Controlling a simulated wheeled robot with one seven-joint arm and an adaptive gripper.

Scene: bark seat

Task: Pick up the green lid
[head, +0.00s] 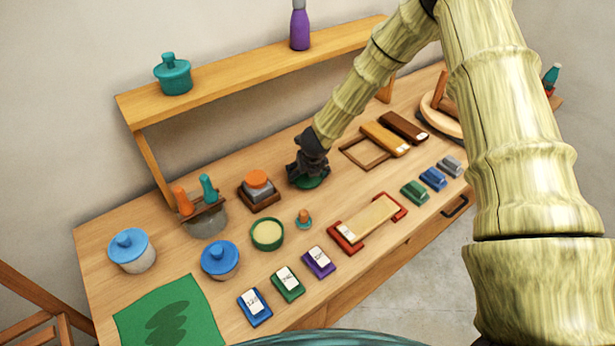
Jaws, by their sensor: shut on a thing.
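The green lid (309,182) is a dark green disc on or just above the wooden table, right of an open green-rimmed pot (267,234) with pale yellow contents. My gripper (308,172) is directly over the lid and shut on it. The fingers hide the lid's knob and most of its top. I cannot tell whether the lid still touches the table.
Nearby stand an orange-topped block (259,190), a small orange-knobbed peg (304,219) and an empty wooden frame (366,153). Blue-lidded pots (219,260) and several coloured blocks (319,262) line the front. A raised shelf (245,70) runs along the back.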

